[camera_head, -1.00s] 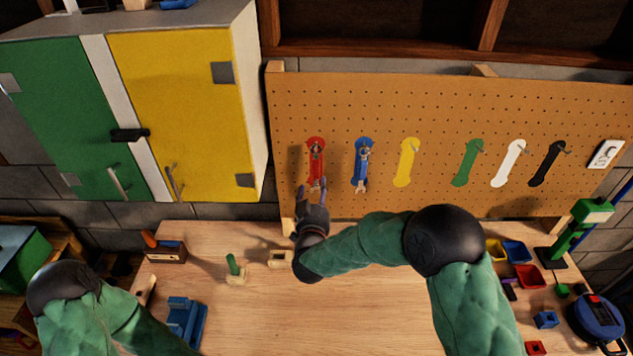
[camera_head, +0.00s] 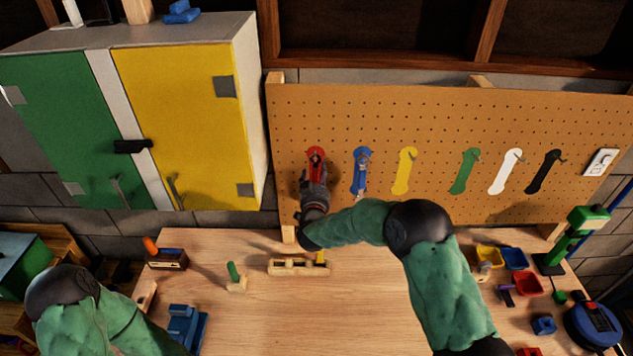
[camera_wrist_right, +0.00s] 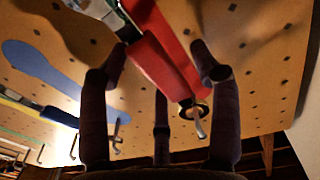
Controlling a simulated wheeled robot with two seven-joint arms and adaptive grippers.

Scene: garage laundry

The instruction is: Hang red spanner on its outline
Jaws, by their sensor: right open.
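The red spanner (camera_wrist_right: 163,50) hangs on a hook at its red outline (camera_head: 315,153) on the pegboard. In the right wrist view the hook passes through a ring at the spanner's end. My right gripper (camera_head: 314,178) is at the board, over the lower part of the red outline. In the right wrist view its open fingers (camera_wrist_right: 160,75) stand on both sides of the red spanner, with gaps visible. The gripper hides most of the spanner in the head view. My left arm shows at the lower left, but its gripper is out of frame.
Yellow (camera_head: 404,172), green (camera_head: 464,172), white (camera_head: 506,172) and black (camera_head: 543,172) outlines follow. The cabinet (camera_head: 185,125) stands at the left. A wooden rack (camera_head: 285,268) sits on the bench (camera_head: 300,315), whose middle is clear.

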